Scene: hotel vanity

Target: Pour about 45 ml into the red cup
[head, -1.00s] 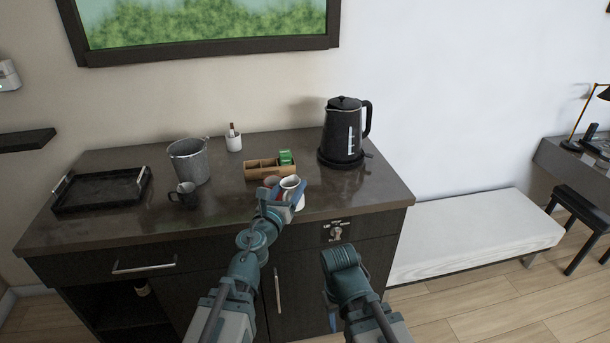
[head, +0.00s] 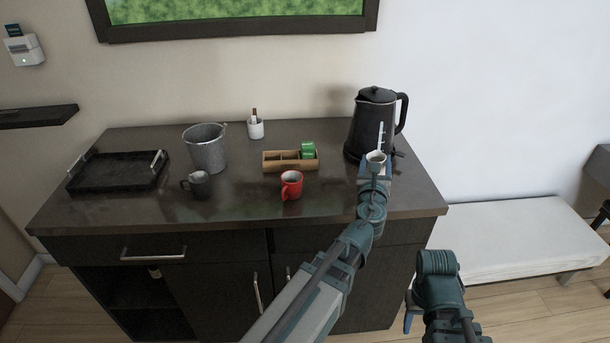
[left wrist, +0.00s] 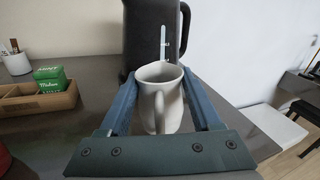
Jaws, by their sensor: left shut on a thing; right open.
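The red cup (head: 291,185) stands upright on the counter, left of my left arm; its inside is too small to read. My left gripper (head: 376,170) is shut on a white cup (head: 376,160), held upright in front of the black kettle (head: 372,122). In the left wrist view the white cup (left wrist: 160,92) sits between the two fingers with its handle toward the camera, and the kettle (left wrist: 150,38) rises behind it. My right gripper (head: 410,314) is open and empty, low in front of the cabinet and partly hidden by its own wrist.
A wooden organizer (head: 276,165) with a green box (head: 308,150) stands behind the red cup. The counter's front middle is clear.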

